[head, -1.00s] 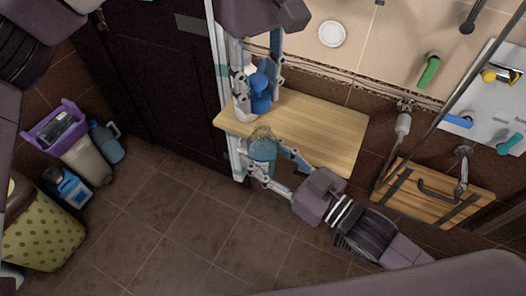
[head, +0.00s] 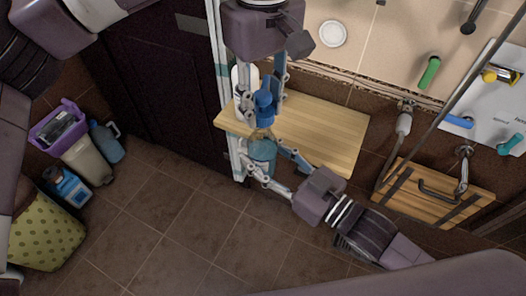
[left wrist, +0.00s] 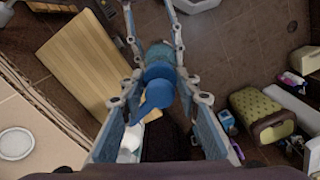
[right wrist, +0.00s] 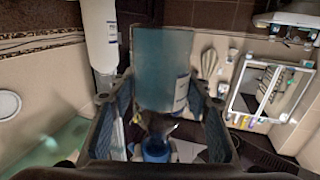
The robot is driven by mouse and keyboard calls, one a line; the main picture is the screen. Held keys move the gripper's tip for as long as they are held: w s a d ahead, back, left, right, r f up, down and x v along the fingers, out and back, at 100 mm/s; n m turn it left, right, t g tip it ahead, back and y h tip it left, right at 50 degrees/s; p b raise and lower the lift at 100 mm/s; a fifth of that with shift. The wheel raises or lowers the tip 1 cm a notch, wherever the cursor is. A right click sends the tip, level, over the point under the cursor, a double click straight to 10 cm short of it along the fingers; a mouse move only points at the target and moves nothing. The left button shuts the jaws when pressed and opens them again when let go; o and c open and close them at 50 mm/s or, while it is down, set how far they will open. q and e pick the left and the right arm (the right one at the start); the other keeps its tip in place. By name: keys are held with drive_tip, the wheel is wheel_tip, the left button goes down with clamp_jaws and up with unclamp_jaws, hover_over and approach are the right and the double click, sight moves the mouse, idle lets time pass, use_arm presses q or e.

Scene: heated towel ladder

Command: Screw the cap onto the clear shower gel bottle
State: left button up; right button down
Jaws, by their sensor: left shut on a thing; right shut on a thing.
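The clear shower gel bottle (head: 262,151), bluish and see-through, stands between the fingers of my right gripper (head: 263,155), which is shut on it. It also shows in the right wrist view (right wrist: 162,70). The blue pump cap (head: 264,104) is in my left gripper (head: 260,98), shut on it, directly above the bottle's mouth. The cap's spout shows in the left wrist view (left wrist: 158,92). In the right wrist view the cap (right wrist: 156,150) lines up with the bottle's neck. I cannot tell whether the threads touch.
A wooden shelf (head: 325,130) lies right beside both grippers. A white bottle (head: 238,76) stands close behind my left gripper; it also shows in the right wrist view (right wrist: 100,35). A slatted wooden seat (head: 430,195) is at right. Containers and a dotted basket (head: 45,232) stand on the floor at left.

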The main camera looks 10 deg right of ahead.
sight(263, 151)
use_arm(q)
drive_tip(key=shift+f, duration=0.15)
idle(0.7)
drive_tip(key=shift+f, duration=0.85)
drive_tip(key=shift+f, duration=0.55)
drive_tip(key=m, duration=0.6)
drive_tip(key=shift+m, duration=0.3)
drive_tip(key=m, duration=0.5)
drive_tip(key=shift+m, duration=0.3)
drive_tip(key=m, duration=0.3)
drive_tip(key=shift+a, duration=0.1)
drive_tip(key=m, duration=0.5)
